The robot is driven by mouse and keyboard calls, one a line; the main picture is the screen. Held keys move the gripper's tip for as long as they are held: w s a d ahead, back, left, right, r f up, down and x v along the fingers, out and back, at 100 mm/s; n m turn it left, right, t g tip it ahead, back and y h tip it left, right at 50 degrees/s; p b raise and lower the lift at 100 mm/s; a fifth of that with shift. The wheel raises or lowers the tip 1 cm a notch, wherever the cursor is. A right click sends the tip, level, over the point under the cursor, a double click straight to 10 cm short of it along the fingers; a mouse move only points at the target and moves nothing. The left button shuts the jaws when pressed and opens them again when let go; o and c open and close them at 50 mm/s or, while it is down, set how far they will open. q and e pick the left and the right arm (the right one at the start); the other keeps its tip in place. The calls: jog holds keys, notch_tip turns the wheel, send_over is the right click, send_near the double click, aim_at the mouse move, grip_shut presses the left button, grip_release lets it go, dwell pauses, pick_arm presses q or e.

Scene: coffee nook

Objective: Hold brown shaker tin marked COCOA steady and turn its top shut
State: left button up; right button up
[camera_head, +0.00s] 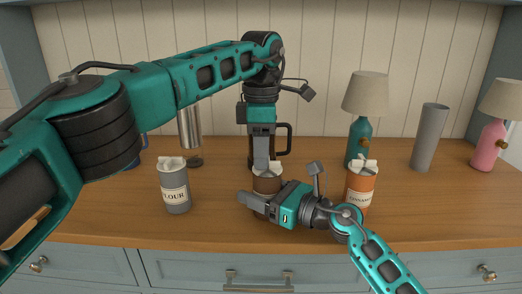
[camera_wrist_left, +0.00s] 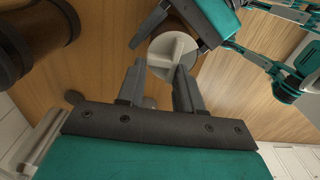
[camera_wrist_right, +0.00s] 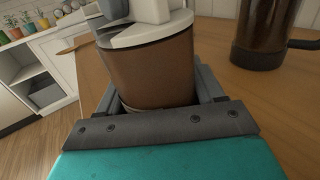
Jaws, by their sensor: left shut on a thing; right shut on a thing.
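The brown shaker tin (camera_head: 267,183) stands upright on the wooden counter, near the middle of the head view. Its pale top has a raised ridge and shows in the left wrist view (camera_wrist_left: 164,50). My left gripper (camera_head: 265,164) comes down from above and is shut on the ridge of the top. My right gripper (camera_head: 258,203) comes in low from the right and is shut around the tin's brown body, which fills the middle of the right wrist view (camera_wrist_right: 150,70). The COCOA marking is not visible; my right gripper covers much of the tin's front.
A grey FLOUR tin (camera_head: 175,190) stands left and an orange tin (camera_head: 359,190) stands right, close to my right wrist. A dark jug with a handle (camera_head: 284,140) is behind the tin. Two lamps (camera_head: 365,95) and a grey cylinder (camera_head: 428,138) stand further right.

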aim_at(263, 172)
pick_arm(q)
jog(key=o, duration=1.1)
jog(key=shift+c, duration=0.2)
jog(key=n, duration=0.5)
jog(key=shift+s+a, duration=0.25)
jog(key=shift+s, duration=0.05)
jog(key=n, duration=0.3)
jog(key=s+n, duration=0.1)
jog(key=n, duration=0.7)
jog(key=shift+s+d, duration=0.1)
jog(key=shift+s, duration=0.25)
jog(key=n, duration=0.5)
jog(key=shift+s+d+n, duration=0.25)
jog(key=shift+d+n, duration=0.05)
jog(key=shift+d, duration=0.05)
notch_tip(263, 172, up, 12)
